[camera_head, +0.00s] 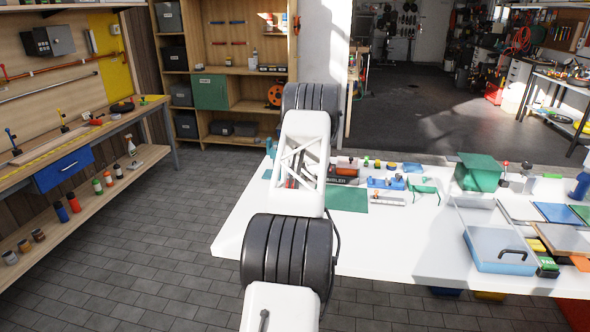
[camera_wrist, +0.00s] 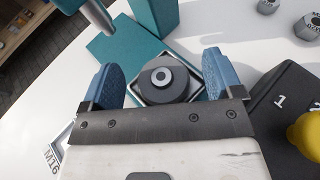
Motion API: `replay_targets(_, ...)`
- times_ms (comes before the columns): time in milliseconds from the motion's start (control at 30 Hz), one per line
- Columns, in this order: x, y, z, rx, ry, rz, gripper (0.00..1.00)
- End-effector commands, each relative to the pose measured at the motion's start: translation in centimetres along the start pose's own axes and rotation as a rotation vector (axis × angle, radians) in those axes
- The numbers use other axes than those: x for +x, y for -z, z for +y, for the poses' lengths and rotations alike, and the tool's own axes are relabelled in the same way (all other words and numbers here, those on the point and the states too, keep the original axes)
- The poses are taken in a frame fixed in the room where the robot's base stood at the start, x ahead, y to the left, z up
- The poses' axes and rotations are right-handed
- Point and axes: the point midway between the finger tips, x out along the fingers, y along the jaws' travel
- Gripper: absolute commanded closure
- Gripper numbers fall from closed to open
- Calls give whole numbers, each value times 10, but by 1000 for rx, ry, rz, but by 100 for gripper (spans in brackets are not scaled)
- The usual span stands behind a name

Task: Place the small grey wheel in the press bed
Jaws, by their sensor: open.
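The small grey wheel (camera_wrist: 150,88) shows in the wrist view, a round grey disc with a pale ring and dark hole at its centre. It lies on or in the square, pale-rimmed press bed (camera_wrist: 186,63); I cannot tell how deep it sits. The bed is at the teal press base (camera_wrist: 118,50), beside a teal column (camera_wrist: 155,14) and a metal rod (camera_wrist: 97,14). My gripper (camera_wrist: 162,84) is open, with one blue finger on each side of the wheel and visible gaps between. In the head view my arm hides the gripper, wheel and bed.
A dark block marked 1 and 2 (camera_wrist: 272,112), with a yellow knob (camera_wrist: 307,135), stands close right of my gripper. Grey weights (camera_wrist: 308,25) stand beyond. On the white bench (camera_head: 400,245) are a green mat (camera_head: 347,199), a green box (camera_head: 478,172) and a clear-lidded bin (camera_head: 497,252).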

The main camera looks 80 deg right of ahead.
Motion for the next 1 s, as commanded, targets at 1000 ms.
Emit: replay_targets(1000,-67,-6,0,6,2,5,14)
